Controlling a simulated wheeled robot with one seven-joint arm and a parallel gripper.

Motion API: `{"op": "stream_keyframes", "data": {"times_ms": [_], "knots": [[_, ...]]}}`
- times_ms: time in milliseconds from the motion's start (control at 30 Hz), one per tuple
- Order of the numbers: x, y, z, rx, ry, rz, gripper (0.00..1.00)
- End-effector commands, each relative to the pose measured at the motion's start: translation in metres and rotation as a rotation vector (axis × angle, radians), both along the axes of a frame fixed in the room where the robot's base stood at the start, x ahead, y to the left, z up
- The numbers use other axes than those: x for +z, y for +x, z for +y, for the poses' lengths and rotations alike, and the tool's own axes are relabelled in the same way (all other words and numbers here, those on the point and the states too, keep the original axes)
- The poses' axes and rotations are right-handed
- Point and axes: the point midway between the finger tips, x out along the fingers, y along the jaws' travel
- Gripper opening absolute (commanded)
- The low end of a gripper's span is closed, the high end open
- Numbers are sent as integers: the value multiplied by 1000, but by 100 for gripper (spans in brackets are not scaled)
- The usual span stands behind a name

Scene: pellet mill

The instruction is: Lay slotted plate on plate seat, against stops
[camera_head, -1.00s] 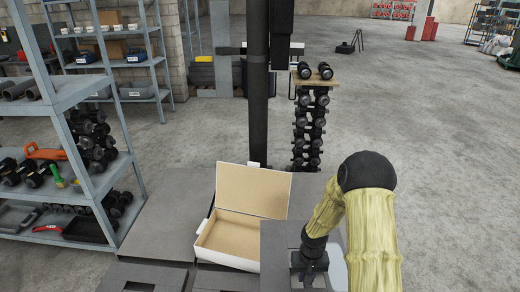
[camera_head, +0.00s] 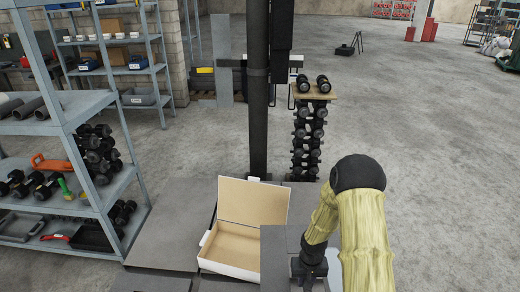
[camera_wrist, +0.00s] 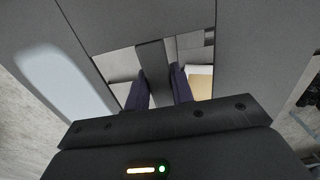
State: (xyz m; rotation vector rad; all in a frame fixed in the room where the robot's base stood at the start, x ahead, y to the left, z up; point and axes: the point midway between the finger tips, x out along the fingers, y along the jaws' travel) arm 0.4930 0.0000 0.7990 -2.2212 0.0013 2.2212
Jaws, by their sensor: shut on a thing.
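My gripper (camera_head: 309,272) is at the bottom of the head view, right of the open box. In the wrist view its two dark fingers (camera_wrist: 163,88) are shut on a narrow bar between two openings of a wide grey plate (camera_wrist: 240,60). I take this as the slotted plate. A strip of the plate (camera_head: 272,262) also shows in the head view, held up and covering the box's right edge. A pale rounded area (camera_wrist: 62,82) shows at the left of the wrist view. I cannot make out the plate seat or its stops for certain.
An open cardboard-lined box (camera_head: 235,240) with its lid up stands on grey slabs (camera_head: 165,235). A dark post (camera_head: 257,120) rises behind it. A grey shelf unit (camera_head: 75,150) stands left, and a dumbbell rack (camera_head: 308,135) behind. Open floor lies right.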

Motion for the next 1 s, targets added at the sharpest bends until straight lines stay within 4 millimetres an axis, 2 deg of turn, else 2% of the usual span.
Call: {"op": "stream_keyframes", "data": {"times_ms": [367, 567, 767, 1000], "knots": [[2, 2, 0, 1, 1, -6, 0], [-9, 0, 2, 1, 5, -2, 0], [-43, -7, 5, -4, 14, 4, 0], [-96, -21, 6, -6, 15, 6, 0]]}}
